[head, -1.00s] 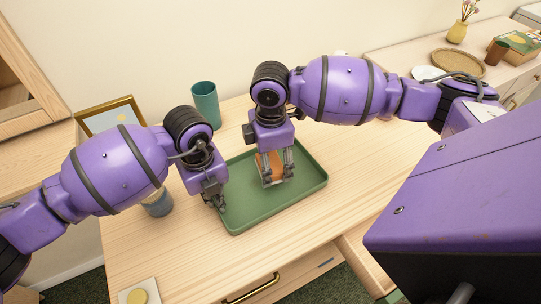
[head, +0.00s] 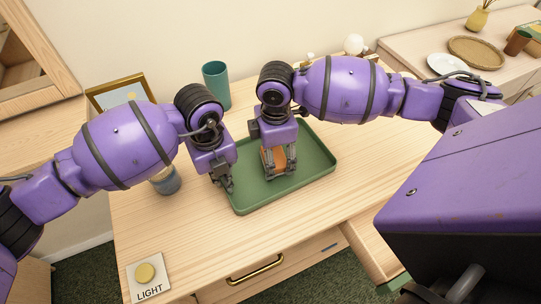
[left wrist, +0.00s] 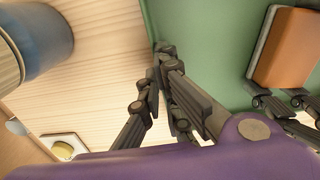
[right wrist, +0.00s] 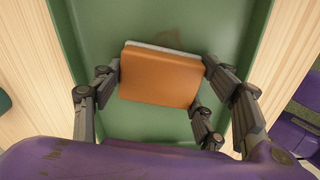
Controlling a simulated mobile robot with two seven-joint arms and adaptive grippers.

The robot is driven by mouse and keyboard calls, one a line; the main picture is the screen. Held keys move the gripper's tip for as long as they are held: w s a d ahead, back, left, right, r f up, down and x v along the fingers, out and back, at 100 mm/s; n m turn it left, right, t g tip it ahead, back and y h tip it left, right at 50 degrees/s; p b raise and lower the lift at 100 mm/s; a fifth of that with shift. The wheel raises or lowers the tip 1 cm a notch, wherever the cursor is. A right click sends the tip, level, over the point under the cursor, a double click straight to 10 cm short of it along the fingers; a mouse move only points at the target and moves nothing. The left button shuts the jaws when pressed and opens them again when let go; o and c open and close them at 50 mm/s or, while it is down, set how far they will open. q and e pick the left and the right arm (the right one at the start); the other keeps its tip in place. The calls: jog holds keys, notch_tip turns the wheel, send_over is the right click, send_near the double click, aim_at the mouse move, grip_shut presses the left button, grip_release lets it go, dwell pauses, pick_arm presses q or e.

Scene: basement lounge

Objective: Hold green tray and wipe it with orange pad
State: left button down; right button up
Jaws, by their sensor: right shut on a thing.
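The green tray (head: 309,172) lies on the wooden desk and also fills much of the right wrist view (right wrist: 100,25). My left gripper (head: 226,186) is at its left edge; in the left wrist view its fingers (left wrist: 156,78) close from both sides of the rim. The exact contact is partly hidden. My right gripper (head: 279,172) points down over the tray's middle, shut on the orange pad (right wrist: 160,78). The pad has a pale layer along one edge and is low over the tray floor; I cannot tell if it touches. A brownish smudge (right wrist: 180,38) shows on the tray beyond the pad.
A teal cup (head: 216,86) stands behind the tray. A blue-grey cup (head: 166,181) stands to its left, near my left arm. A picture frame (head: 107,93) is at the back left. A LIGHT switch plate (head: 148,277) is at the front left.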

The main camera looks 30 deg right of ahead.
jog(key=shift+d, duration=0.75)
jog(key=shift+r, duration=4.05)
jog(key=shift+a, duration=0.1)
